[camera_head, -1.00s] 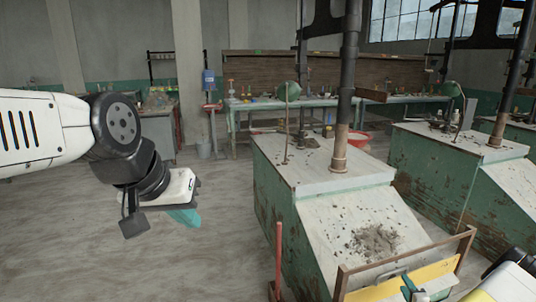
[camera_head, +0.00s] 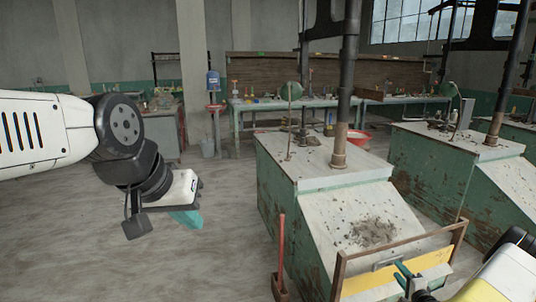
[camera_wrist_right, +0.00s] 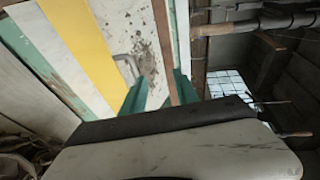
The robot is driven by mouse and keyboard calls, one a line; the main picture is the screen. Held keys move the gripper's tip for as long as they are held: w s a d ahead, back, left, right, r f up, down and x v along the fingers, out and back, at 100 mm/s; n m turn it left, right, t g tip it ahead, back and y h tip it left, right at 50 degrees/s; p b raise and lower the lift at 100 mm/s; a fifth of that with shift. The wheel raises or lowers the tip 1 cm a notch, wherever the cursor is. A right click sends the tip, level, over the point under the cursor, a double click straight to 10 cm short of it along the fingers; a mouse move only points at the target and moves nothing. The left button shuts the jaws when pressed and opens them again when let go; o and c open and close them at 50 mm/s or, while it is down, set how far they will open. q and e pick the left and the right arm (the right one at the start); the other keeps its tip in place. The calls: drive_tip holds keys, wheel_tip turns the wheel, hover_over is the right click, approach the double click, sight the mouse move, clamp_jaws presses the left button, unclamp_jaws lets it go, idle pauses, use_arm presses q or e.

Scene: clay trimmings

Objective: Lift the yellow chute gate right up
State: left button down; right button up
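The yellow chute gate (camera_head: 428,262) stands in a wooden frame at the foot of the clay-spattered chute (camera_head: 365,215). It also shows as a yellow band in the right wrist view (camera_wrist_right: 85,45). Its grey loop handle (camera_head: 386,264) is near my right gripper's fingers (camera_head: 404,274). In the right wrist view my right gripper (camera_wrist_right: 160,90) has its two teal fingers apart, and the handle (camera_wrist_right: 123,66) is by the tip of the left one, not visibly between them. My left gripper (camera_head: 186,217) hangs over open floor, far from the gate; its fingers overlap from this side.
The green bench (camera_head: 290,205) behind the chute carries a dark vertical pipe (camera_head: 345,90). A red-handled tool (camera_head: 281,250) stands upright at its left side. A second green bench (camera_head: 430,175) is to the right. The floor (camera_head: 100,235) on the left is clear.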

drive_tip(key=w+a+r+n+g+y, duration=0.2)
drive_tip(key=a+r+n+y, duration=0.15)
drive_tip(key=a+r, duration=0.5)
drive_tip(key=w+a+r+n+g+y, duration=0.1)
drive_tip(key=w+a+r+n+y, duration=0.2)
drive_tip(key=a+r+y, duration=0.5)
drive_tip(key=s+a+r+n+g, duration=0.2)
drive_tip(key=a+r+g, duration=0.1)
drive_tip(key=a+r, duration=0.35)
drive_tip(key=s+a+r+n+g, duration=0.3)
drive_tip(key=a+r, duration=0.2)
drive_tip(key=r, duration=0.2)
drive_tip(key=s+a+r+n+g+h, duration=0.4)
drive_tip(key=s+a+r, duration=0.45)
drive_tip(key=s, duration=0.35)
drive_tip(key=s+r+n+t+h, duration=0.1)
drive_tip(key=s+r+h, duration=0.1)
drive_tip(key=s, duration=0.5)
drive_tip(key=s+r+n+t+h, duration=0.1)
drive_tip(key=s+r+h, duration=0.2)
drive_tip(key=s, duration=0.5)
drive_tip(key=shift+s+d+r, duration=0.15)
drive_tip(key=shift+d+r, duration=0.3)
drive_tip(key=shift+r, duration=0.15)
drive_tip(key=shift+s+d+r+t+h, duration=0.2)
drive_tip(key=shift+s+t+h, duration=0.1)
drive_tip(key=shift+t+h, duration=0.1)
drive_tip(key=shift+c, duration=0.5)
drive_tip(key=shift+s+d, duration=0.15)
drive_tip(key=c, duration=0.7)
